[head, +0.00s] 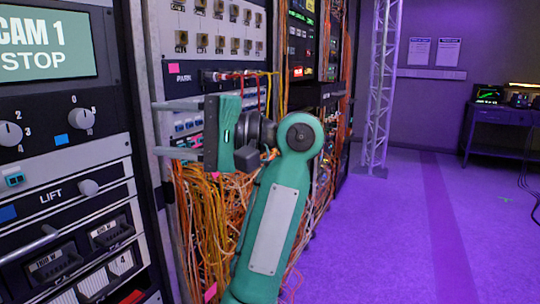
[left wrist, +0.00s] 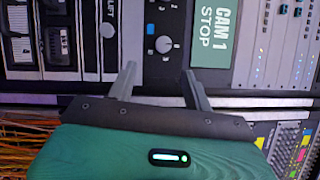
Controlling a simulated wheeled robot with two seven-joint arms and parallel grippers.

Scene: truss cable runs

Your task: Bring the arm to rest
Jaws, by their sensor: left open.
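My left arm (head: 272,230), green with a pale plate, rises from the bottom middle of the head view. It bends at the wrist toward the racks on the left. My left gripper (head: 160,129) is open, its two grey fingers spread and pointing left, with nothing between them. In the left wrist view the open gripper (left wrist: 158,85) faces the control panel, which appears turned sideways. Whether the fingertips touch the rack cannot be told. My right gripper is in neither view.
The panel has a "CAM 1 STOP" screen (head: 45,48), knobs (head: 81,118) and a handle (head: 30,245). Orange and yellow cables (head: 208,215) hang behind my arm. A truss (head: 381,85) stands farther back. A desk (head: 495,125) is at far right. The purple floor (head: 385,240) is clear.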

